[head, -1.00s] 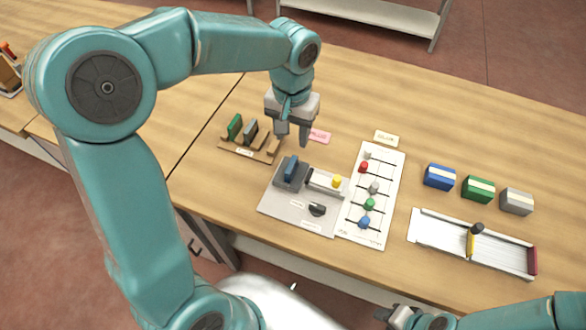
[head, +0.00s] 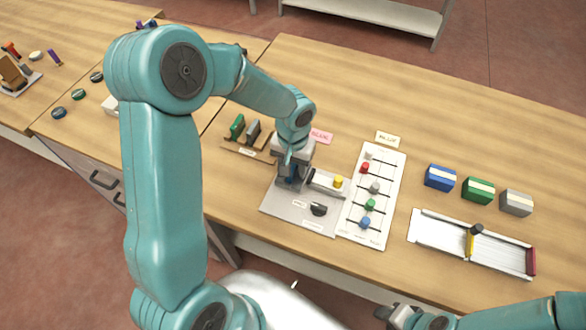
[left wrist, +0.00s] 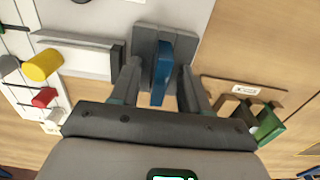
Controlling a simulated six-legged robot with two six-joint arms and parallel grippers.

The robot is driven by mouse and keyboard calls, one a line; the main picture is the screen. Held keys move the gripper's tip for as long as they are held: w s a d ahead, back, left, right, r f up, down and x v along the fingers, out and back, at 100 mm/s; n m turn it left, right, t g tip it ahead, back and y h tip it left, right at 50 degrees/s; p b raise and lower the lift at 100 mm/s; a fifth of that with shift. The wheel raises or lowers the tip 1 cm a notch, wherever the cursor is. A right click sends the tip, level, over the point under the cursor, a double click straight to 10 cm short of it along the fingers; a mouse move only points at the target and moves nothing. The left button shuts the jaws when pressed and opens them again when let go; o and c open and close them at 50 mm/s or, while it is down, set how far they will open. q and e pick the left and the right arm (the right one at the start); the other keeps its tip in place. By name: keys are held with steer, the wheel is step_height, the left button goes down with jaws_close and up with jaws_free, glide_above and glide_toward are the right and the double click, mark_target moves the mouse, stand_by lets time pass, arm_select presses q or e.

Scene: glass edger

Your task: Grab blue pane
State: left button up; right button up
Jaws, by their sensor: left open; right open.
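The blue pane (left wrist: 161,70) stands upright in a dark grey holder (left wrist: 146,38) on the light grey plate of the edger. In the left wrist view it lies between the two fingers of my left gripper (left wrist: 158,85), which is open, with a finger on each side. I cannot tell whether either finger touches it. In the head view my left gripper (head: 291,182) is over the holder and mostly hides the pane. My right gripper (head: 420,320) is at the bottom edge of the head view, away from the panes.
A wooden rack (head: 250,152) with a green pane (head: 238,127) and a grey pane (head: 253,131) stands just behind left. A yellow knob (head: 338,181) and black knob (head: 318,209) are close by. A white bead board (head: 384,158) lies to the right, with blue, green and grey blocks beyond.

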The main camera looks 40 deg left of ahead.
arm_select(q)
steer(key=shift+w+a+f, duration=0.1)
steer(key=shift+w, duration=0.05)
jaws_close()
